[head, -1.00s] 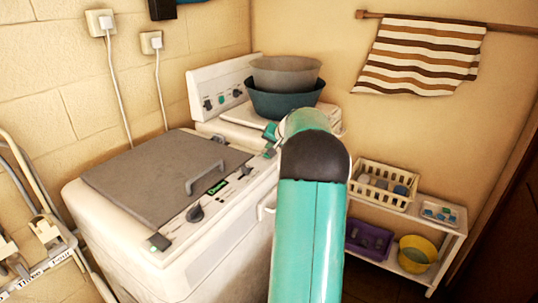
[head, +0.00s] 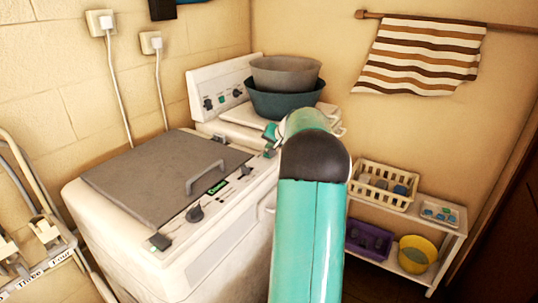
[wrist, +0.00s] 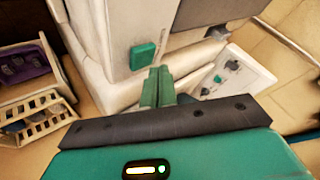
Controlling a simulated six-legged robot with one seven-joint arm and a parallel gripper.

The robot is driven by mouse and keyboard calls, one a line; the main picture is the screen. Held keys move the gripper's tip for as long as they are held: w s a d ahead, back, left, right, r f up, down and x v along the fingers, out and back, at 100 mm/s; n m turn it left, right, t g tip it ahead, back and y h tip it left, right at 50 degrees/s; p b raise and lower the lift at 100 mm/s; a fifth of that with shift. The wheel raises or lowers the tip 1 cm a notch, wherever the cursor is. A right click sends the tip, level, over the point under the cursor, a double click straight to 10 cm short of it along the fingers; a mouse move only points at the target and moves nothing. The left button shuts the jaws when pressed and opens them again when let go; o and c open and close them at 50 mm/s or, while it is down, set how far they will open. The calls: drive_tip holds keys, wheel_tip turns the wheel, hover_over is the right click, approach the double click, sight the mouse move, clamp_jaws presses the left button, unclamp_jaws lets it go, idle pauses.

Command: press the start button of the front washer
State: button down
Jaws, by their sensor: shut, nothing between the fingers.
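The front washer (head: 215,245) is white with a grey lid and a sloping control panel. The panel has a dark dial (head: 195,214), a small lit display and sliders. My gripper (head: 270,133) is partly hidden by my arm in the head view. In the wrist view its green fingers (wrist: 158,72) are shut and empty, just beside a green square button (wrist: 143,56) on a white panel. I cannot tell whether they touch it.
A second washer (head: 222,92) stands behind, with a grey basin (head: 285,74) and a dark green basin (head: 284,104) on top. A white shelf (head: 440,240) at right holds a cream basket (head: 384,187), a purple crate (head: 368,241) and a yellow bucket (head: 418,254).

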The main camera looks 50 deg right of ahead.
drive_tip(key=shift+f, duration=0.1)
drive_tip(key=shift+f, duration=0.35)
drive_tip(key=shift+f, duration=0.5)
idle(1.4)
drive_tip(key=shift+r, duration=0.9)
drive_tip(key=shift+r, duration=2.55)
drive_tip(key=shift+a, duration=0.1)
